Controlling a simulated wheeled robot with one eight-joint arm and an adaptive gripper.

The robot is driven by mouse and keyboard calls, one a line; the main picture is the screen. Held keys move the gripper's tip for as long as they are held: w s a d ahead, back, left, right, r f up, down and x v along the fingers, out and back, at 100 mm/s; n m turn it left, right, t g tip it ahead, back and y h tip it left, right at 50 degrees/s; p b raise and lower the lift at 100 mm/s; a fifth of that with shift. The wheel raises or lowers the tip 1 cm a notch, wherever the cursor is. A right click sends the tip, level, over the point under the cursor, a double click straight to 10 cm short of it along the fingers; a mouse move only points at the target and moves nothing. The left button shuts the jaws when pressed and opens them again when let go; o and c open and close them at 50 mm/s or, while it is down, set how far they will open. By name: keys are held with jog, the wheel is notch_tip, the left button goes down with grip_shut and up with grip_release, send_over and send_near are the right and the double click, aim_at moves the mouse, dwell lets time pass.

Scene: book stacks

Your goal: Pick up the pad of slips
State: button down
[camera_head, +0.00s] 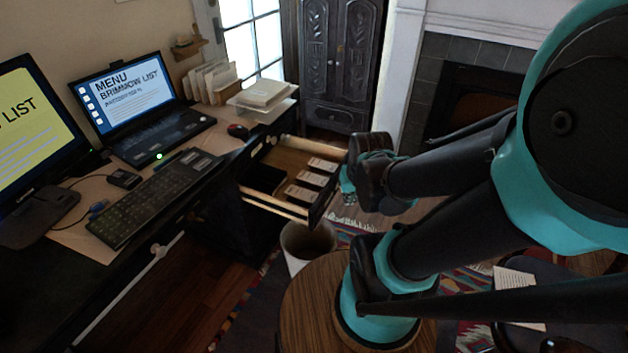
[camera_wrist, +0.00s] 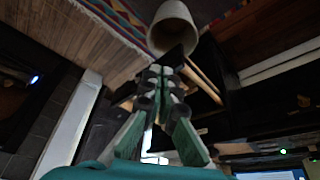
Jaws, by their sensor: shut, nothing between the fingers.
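An open desk drawer (camera_head: 262,199) in the head view holds several small, pale-topped flat items (camera_head: 312,180) in a row along its right side. They look like pads or cards, but I cannot tell which is the pad of slips. My gripper (camera_wrist: 166,72) shows in the wrist view with its fingers together and nothing between them. In the head view the end of my arm is beside the drawer's right edge, and my fingertips are not clear there. No pad can be made out in the wrist view.
A white bin (camera_head: 306,245) stands below the drawer front; it also shows in the wrist view (camera_wrist: 172,28). The desk carries a keyboard (camera_head: 150,198), a laptop (camera_head: 128,95), a mouse (camera_head: 238,131) and a paper tray (camera_head: 262,105).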

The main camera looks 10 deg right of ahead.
aim_at(311, 178)
jog(key=c, duration=2.3)
grip_release()
